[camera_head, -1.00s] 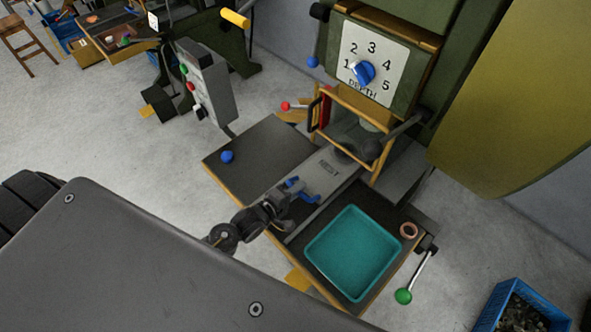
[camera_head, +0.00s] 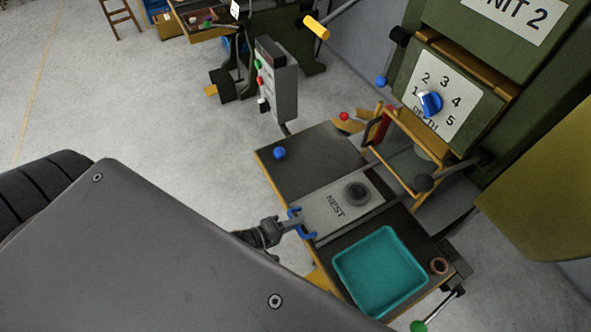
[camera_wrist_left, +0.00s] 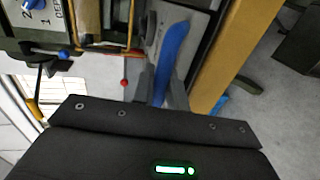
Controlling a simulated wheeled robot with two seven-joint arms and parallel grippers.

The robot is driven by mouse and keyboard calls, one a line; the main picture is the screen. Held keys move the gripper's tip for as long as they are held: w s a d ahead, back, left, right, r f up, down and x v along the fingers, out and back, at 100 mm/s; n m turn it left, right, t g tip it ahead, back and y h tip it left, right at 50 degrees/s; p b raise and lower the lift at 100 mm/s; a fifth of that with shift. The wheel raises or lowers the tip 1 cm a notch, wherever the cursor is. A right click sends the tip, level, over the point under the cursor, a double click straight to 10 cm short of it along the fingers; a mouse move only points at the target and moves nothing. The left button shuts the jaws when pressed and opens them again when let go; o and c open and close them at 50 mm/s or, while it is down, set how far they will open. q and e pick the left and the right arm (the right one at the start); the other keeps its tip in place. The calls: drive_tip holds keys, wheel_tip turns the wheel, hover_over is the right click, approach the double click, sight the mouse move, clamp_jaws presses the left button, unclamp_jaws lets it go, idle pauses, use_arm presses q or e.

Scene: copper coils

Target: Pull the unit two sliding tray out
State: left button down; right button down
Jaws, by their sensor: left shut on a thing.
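The unit two sliding tray (camera_head: 320,207) is a grey plate marked NEST, with a dark round nest (camera_head: 358,193) on it. It lies on the machine's table, in front of the yellow guard frame. Its blue handle (camera_head: 296,229) is at the end towards me. My left gripper (camera_head: 294,222) is shut on this handle. In the left wrist view the blue handle (camera_wrist_left: 172,55) stands between the fingers of my left gripper (camera_wrist_left: 162,88). My right gripper is not in view.
A blue knob (camera_head: 279,153) sits on the table to the left. A depth dial (camera_head: 430,104) is on the machine below the UNIT 2 sign (camera_head: 522,18). Open floor lies left.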

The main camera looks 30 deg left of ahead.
use_arm(q)
drive_tip(key=c, duration=1.5)
unclamp_jaws()
drive_tip(key=b+v, duration=0.2)
drive_tip(key=v, duration=0.9)
drive_tip(key=shift+w, duration=0.1)
